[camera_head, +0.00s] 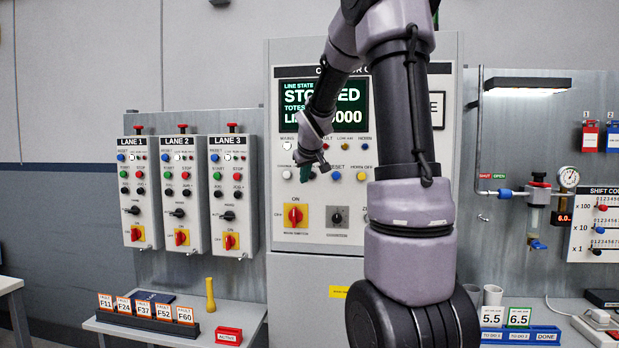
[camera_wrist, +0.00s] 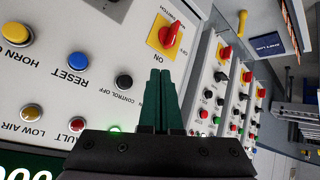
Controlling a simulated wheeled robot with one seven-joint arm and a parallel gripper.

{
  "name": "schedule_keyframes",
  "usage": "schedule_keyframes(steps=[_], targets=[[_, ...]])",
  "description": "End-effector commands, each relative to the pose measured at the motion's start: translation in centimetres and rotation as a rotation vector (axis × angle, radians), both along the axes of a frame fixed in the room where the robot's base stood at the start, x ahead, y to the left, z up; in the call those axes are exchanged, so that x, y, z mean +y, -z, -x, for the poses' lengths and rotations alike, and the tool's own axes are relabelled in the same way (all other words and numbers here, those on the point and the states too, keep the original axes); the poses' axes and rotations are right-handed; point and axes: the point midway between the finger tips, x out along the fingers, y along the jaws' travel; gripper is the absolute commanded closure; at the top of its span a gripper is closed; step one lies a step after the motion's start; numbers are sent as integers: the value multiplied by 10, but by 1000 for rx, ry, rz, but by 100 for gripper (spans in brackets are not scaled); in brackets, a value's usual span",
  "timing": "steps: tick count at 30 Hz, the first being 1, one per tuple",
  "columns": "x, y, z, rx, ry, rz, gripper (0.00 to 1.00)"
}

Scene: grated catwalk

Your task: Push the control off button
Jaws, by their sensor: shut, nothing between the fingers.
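The control off button (camera_wrist: 124,81) is a round black button in a light ring, with its "CONTROL OFF" label beside it in the wrist view. My gripper (camera_wrist: 160,73) has its green fingers together and empty. In the wrist view the fingers lie just right of the button, over the panel, and do not cover it. Whether the tips touch the panel cannot be told. In the head view my gripper (camera_head: 306,174) is in front of the button row, left of the blue reset button (camera_head: 336,175), and mostly hides the control off button there.
The red and yellow main switch (camera_head: 295,215) is below, also seen in the wrist view (camera_wrist: 172,38). The yellow horn off button (camera_head: 361,177) is right of reset. The display (camera_head: 296,104) is above, partly behind my arm. Lane boxes (camera_head: 233,195) stand to the left.

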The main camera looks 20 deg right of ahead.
Motion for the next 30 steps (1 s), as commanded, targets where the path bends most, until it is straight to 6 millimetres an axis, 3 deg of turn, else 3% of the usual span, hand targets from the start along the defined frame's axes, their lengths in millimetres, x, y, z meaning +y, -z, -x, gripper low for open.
schedule_keyframes(steps=[18, 30], targets=[[-42, 0, -62, 0, 2, -1, 100], [-47, 0, -70, 1, 0, -1, 100]])
